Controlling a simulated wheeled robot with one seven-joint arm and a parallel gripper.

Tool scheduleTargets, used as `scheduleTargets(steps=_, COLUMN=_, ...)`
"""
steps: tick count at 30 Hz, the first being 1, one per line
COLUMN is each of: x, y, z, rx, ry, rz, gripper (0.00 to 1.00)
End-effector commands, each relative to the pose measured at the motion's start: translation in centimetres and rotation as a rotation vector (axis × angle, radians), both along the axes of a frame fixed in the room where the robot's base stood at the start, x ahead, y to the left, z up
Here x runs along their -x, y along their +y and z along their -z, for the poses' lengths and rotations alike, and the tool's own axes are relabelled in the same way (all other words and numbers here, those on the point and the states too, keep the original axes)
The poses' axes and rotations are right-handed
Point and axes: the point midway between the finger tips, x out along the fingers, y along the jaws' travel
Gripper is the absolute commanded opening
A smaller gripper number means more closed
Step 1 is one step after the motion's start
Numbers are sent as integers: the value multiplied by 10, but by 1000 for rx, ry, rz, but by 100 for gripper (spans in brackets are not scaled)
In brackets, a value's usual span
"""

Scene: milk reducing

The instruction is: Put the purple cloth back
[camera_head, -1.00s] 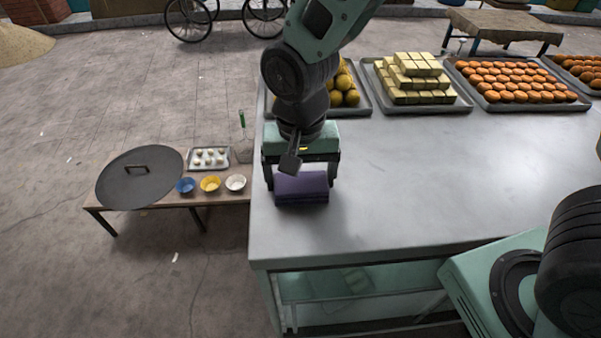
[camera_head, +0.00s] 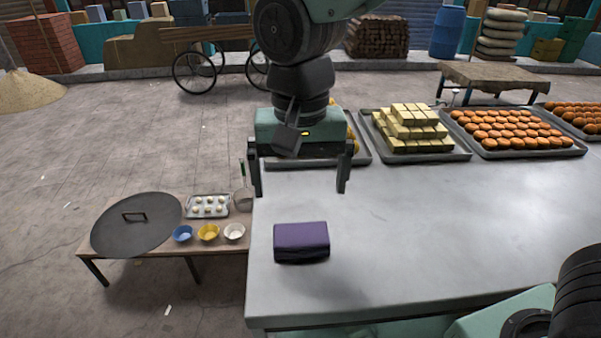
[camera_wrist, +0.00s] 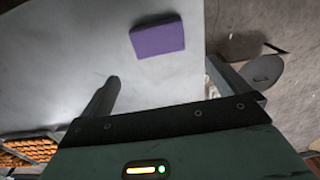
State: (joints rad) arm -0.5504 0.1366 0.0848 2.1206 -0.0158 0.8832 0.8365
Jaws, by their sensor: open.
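The purple cloth (camera_head: 301,241) is a folded block lying flat on the grey metal table (camera_head: 420,230), close to its left edge. It also shows in the wrist view (camera_wrist: 158,38), beyond my fingertips and apart from them. My gripper (camera_head: 299,188) is open and empty. It hangs above the table, behind the cloth in the head view, with its fingers pointing down and spread wide. In the wrist view one finger (camera_wrist: 113,82) is over the tabletop and the other is near the table's edge.
Trays of yellow blocks (camera_head: 413,127) and orange sweets (camera_head: 500,128) line the table's back. A tray of yellow balls is partly hidden by my arm. A low wooden bench (camera_head: 214,241) at left holds a dark round lid (camera_head: 137,232) and small bowls. The tabletop right of the cloth is clear.

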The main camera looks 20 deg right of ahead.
Motion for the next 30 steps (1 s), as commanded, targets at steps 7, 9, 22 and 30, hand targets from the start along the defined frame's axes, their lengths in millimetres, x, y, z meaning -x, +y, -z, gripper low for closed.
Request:
scheduleTargets(steps=7, x=14, y=-2, z=-11, rx=-9, ry=5, rz=-75, gripper=100)
scheduleTargets(steps=9, x=33, y=-5, z=-4, rx=-23, ry=9, rz=-188, gripper=100)
scheduleTargets(steps=22, x=134, y=-37, z=43, rx=-50, ry=-21, rz=-856, gripper=100)
scheduleTargets(steps=30, x=135, y=-37, z=44, rx=-50, ry=-21, rz=-871, gripper=100)
